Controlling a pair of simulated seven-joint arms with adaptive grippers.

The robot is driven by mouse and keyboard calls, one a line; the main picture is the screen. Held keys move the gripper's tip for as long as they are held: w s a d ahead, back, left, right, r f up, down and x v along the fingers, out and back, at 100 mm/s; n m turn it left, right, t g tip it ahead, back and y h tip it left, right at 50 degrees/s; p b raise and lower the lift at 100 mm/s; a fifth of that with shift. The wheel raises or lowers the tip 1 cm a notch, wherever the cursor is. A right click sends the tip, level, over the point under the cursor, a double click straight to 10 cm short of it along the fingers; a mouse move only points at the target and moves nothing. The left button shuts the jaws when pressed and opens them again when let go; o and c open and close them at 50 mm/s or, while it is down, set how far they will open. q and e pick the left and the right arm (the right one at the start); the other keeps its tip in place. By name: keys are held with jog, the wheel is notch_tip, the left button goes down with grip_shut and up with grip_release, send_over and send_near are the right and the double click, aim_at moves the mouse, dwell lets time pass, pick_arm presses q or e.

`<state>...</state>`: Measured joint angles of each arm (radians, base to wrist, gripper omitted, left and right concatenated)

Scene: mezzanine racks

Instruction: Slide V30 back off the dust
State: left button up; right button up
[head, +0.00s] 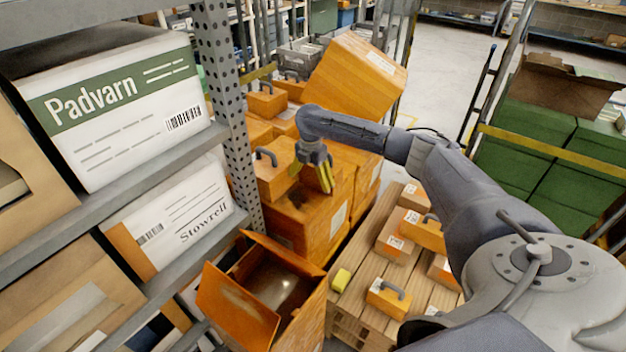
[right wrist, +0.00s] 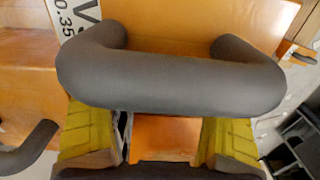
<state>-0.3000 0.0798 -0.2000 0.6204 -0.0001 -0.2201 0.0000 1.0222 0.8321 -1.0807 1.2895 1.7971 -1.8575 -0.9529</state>
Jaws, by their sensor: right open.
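My right gripper (head: 316,178) is open, yellow fingers pointing down, over the stack of orange boxes. In the right wrist view its fingers (right wrist: 162,135) are apart, with a thick grey handle (right wrist: 170,75) across the picture just beyond their tips. I cannot tell whether they touch it. The handle belongs to an orange case (right wrist: 165,135) with a white label (right wrist: 85,18) showing a "V" and "0.35"; the rest of the label is hidden, so I cannot confirm V30. An orange case with a dark handle (head: 272,182) stands left of the gripper. I cannot pick out dust. My left gripper is not visible.
An open orange box (head: 240,308) stands in front of the stack. A wooden pallet (head: 350,308) holds several small orange cases and a yellow block (head: 342,279). A large tilted orange box (head: 357,78) is behind my arm. A perforated rack post (head: 232,110) rises at left.

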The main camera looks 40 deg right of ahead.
jog(key=shift+w+d, duration=0.25)
jog(key=shift+d, duration=0.4)
jog(key=shift+w+d, duration=0.2)
jog(key=shift+d, duration=0.4)
dwell(1.3)
jog(key=shift+a, duration=0.15)
jog(key=shift+s+a+r, duration=0.1)
jog(key=shift+s+a, duration=0.15)
jog(key=shift+a, duration=0.4)
jog(key=shift+s+a, duration=0.25)
jog(key=shift+a, duration=0.4)
notch_tip(320, 180, up, 13)
dwell(0.4)
jog(key=shift+d, duration=0.1)
dwell(0.3)
